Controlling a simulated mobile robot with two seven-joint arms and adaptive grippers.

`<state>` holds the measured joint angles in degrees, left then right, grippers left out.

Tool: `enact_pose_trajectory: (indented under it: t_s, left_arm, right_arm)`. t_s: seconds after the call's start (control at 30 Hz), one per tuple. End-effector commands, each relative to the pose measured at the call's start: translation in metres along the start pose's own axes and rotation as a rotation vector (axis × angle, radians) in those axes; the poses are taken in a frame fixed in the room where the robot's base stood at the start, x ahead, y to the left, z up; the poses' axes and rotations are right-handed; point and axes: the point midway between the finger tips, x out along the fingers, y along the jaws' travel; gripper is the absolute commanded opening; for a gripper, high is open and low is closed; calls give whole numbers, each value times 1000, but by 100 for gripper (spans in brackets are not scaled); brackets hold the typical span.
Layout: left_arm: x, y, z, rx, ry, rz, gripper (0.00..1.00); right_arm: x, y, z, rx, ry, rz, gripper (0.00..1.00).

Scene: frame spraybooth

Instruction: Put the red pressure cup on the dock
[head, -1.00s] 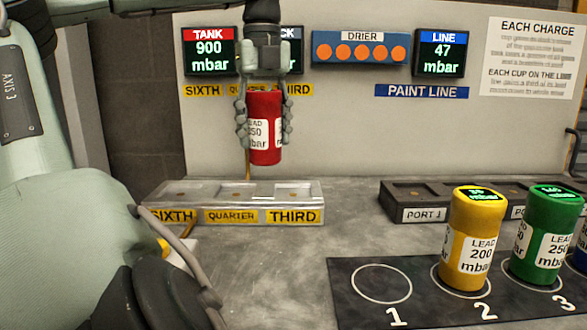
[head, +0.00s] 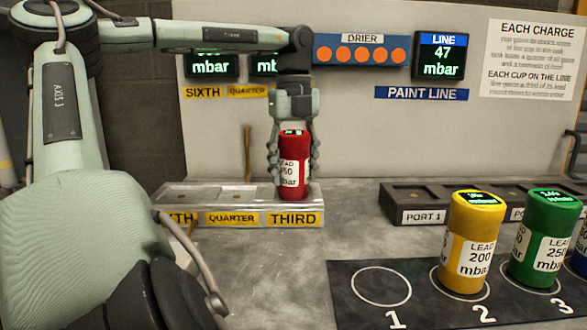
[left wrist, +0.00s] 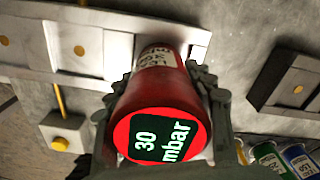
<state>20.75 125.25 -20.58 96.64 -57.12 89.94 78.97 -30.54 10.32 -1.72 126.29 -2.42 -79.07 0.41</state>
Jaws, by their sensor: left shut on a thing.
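The red pressure cup (head: 294,168) is upright in my left gripper (head: 293,165), whose fingers are shut on its two sides. Its base is at the THIRD bay of the silver dock (head: 236,198); I cannot tell whether it is fully seated. In the left wrist view the red cup (left wrist: 158,115) shows a top display reading 30 mbar, and the left gripper (left wrist: 165,95) has a finger on each side of it. The SIXTH and QUARTER bays look empty. My right gripper is not in view.
A yellow cup (head: 473,240) stands on circle 2 of the black mat (head: 345,305) and a green cup (head: 545,238) on circle 3. A blue cup (head: 582,235) is cut off at the right edge. Circle 1 is empty. A dark port block (head: 417,200) stands behind them.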

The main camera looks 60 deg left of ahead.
Motion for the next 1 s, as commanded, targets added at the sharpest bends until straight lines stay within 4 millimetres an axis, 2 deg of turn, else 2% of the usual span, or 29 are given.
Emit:
enact_pose_trajectory:
  t_s: [0.23, 0.27, 0.4, 0.77, 0.87, 1.0]
  left_arm:
    - [2, 0, 0, 0, -1, -2, 0]
    - [2, 0, 0, 0, 0, 0, 57]
    - [2, 0, 0, 0, 0, 1, 74]
    - [-1, 0, 0, 0, 0, 0, 74]
    - [-11, 0, 1, -2, -2, -1, 74]
    - [-39, 0, 1, -4, -2, 0, 74]
  right_arm:
    - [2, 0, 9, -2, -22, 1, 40]
    - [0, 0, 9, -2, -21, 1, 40]
    - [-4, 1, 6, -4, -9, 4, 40]
    - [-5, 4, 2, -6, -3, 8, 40]
    - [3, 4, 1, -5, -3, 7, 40]
    - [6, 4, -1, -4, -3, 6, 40]
